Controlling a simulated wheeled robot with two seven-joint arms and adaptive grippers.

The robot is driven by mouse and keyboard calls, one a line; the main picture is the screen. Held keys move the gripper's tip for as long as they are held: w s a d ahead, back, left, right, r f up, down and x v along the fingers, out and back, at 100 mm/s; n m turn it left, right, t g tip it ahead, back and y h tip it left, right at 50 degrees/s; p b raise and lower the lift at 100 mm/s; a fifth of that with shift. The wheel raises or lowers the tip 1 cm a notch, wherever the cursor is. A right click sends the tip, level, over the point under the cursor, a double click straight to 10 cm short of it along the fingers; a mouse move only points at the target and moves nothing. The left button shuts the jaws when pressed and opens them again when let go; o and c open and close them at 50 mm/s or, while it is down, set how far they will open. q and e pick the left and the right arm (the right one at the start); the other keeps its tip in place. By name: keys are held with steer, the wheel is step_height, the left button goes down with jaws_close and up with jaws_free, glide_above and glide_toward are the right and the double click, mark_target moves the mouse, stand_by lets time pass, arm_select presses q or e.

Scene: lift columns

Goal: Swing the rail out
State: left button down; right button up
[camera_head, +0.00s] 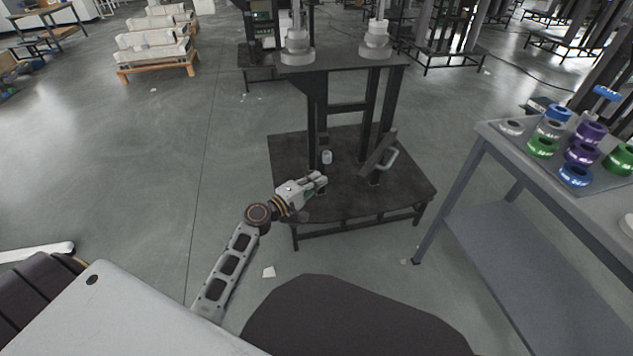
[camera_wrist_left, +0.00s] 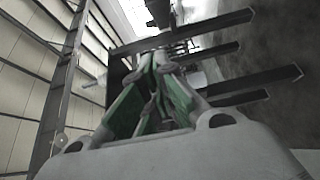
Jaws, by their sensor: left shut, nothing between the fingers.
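A dark bar that looks like the rail (camera_head: 378,150) slants up from the base plate (camera_head: 345,195) of the dark lift stand in the head view. A light grey loop handle (camera_head: 390,161) is on its right side. A small pale knob (camera_head: 327,157) is at the left post. My left gripper (camera_head: 322,181) is over the front left part of the base plate, below the knob and left of the rail, apart from the handle. In the left wrist view its green-padded fingers (camera_wrist_left: 155,64) are together and empty. My right gripper is out of view.
Two white stepped columns (camera_head: 297,48) stand on the stand's top. A grey table (camera_head: 480,150) with several coloured rings is at the right. Open floor (camera_head: 150,150) lies left of the stand. Dark beams (camera_wrist_left: 250,75) show beyond the fingers in the wrist view.

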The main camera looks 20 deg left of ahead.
arm_select(q)
steer(key=w+d, duration=0.7)
steer(key=shift+d, duration=0.15)
stand_by(0.8)
steer(key=shift+d, duration=0.1)
